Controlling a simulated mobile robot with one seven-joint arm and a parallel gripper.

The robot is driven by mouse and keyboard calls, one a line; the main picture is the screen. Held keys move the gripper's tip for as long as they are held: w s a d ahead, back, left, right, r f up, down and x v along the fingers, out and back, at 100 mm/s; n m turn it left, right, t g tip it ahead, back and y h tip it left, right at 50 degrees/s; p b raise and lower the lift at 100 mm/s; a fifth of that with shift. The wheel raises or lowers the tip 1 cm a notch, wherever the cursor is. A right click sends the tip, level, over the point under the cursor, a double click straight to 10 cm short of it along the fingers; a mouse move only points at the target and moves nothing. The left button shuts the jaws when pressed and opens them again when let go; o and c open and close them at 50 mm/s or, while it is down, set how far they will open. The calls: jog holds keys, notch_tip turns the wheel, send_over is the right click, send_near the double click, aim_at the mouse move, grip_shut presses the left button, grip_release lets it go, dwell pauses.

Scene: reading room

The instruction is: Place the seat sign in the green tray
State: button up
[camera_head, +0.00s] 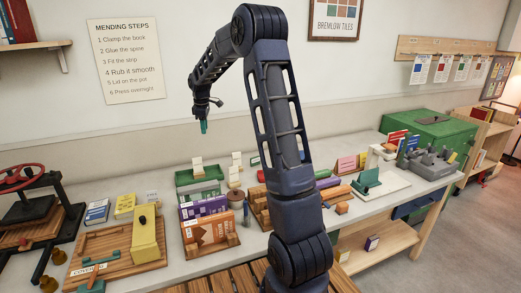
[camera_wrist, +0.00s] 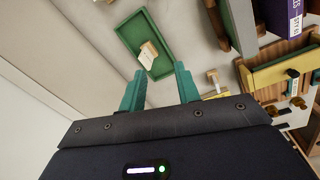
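The green tray (camera_head: 183,182) lies toward the back of the counter; it also shows in the wrist view (camera_wrist: 127,32). A small sign with a white card and a wooden base (camera_head: 198,166) stands inside it. The same sign shows in the wrist view (camera_wrist: 148,55), within the tray walls. My gripper (camera_head: 203,127) is raised above the tray, apart from the sign. In the wrist view my gripper (camera_wrist: 160,88) has its teal fingers spread with nothing between them. It cannot be told which of the similar signs is the seat sign.
More small white-card signs (camera_head: 237,158) stand just right of the tray. Boxes, including a purple box (camera_head: 203,207) and an orange box (camera_head: 209,231), stand in front of it. A book press (camera_head: 30,205) is at left. The wall rises close behind the tray.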

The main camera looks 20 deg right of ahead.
jog(key=s+d+r+m+t, duration=0.15)
jog(key=s+r, duration=0.25)
jog(key=s, duration=0.4)
jog(key=s+d+r+m, duration=0.3)
jog(key=s+r, duration=0.1)
jog(key=s, duration=0.3)
jog(key=s+d+r+m, duration=0.2)
jog(key=s+r, duration=0.2)
jog(key=s, duration=0.4)
jog(key=s+d+f+m+t, duration=0.1)
jog(key=s+f+m, duration=0.1)
jog(key=s, duration=0.9)
jog(key=s+d+f+m+t, duration=0.1)
jog(key=s+m, duration=0.4)
jog(key=s, duration=0.7)
jog(key=shift+s+d+f, duration=0.15)
jog(key=shift+d+f, duration=0.45)
